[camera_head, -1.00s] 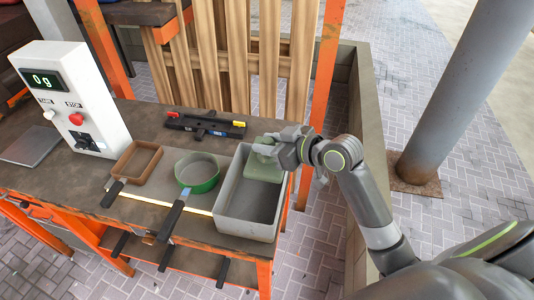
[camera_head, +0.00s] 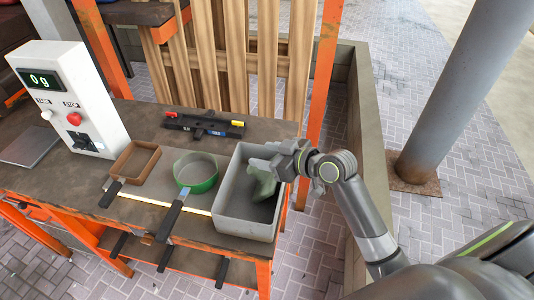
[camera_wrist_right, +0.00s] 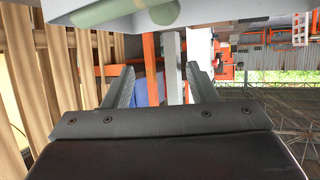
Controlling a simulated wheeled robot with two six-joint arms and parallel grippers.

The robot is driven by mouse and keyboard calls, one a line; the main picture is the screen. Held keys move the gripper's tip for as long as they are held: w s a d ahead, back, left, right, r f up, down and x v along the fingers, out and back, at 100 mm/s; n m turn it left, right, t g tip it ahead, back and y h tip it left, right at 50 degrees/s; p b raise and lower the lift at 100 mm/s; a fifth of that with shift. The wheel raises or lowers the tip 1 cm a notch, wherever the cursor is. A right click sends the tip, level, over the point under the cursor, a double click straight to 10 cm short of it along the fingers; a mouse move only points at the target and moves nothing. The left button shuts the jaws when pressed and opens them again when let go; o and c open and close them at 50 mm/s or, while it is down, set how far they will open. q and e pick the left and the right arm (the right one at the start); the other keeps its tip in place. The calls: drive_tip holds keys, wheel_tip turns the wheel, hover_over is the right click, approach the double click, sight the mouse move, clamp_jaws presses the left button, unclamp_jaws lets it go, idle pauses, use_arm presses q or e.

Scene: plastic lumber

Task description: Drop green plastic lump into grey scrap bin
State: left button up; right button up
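The green plastic lump (camera_head: 264,183) is inside the grey scrap bin (camera_head: 245,228), tilted, below the fingers of my right gripper (camera_head: 270,161). I cannot tell whether it rests on the bin floor or is still falling. In the right wrist view the fingers of this gripper (camera_wrist_right: 160,88) are spread apart with nothing between them. Pale green shapes, likely part of the lump (camera_wrist_right: 160,10), show at the top edge of that view. The right gripper reaches over the bin's right rim. My left gripper is not in view.
Left of the bin are a round green pan (camera_head: 197,173) and a square brown tray (camera_head: 136,160), both with dark handles. A white scale unit (camera_head: 70,95) reading 0 g stands further left. A black bar tool (camera_head: 204,124) lies behind. Wooden slats rise at the back.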

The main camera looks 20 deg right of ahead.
drive_tip(key=shift+r+p, duration=0.4)
drive_tip(key=shift+r, duration=0.1)
drive_tip(key=b+v, duration=0.1)
drive_tip(key=v, duration=1.1)
drive_tip(key=shift+f, duration=0.2)
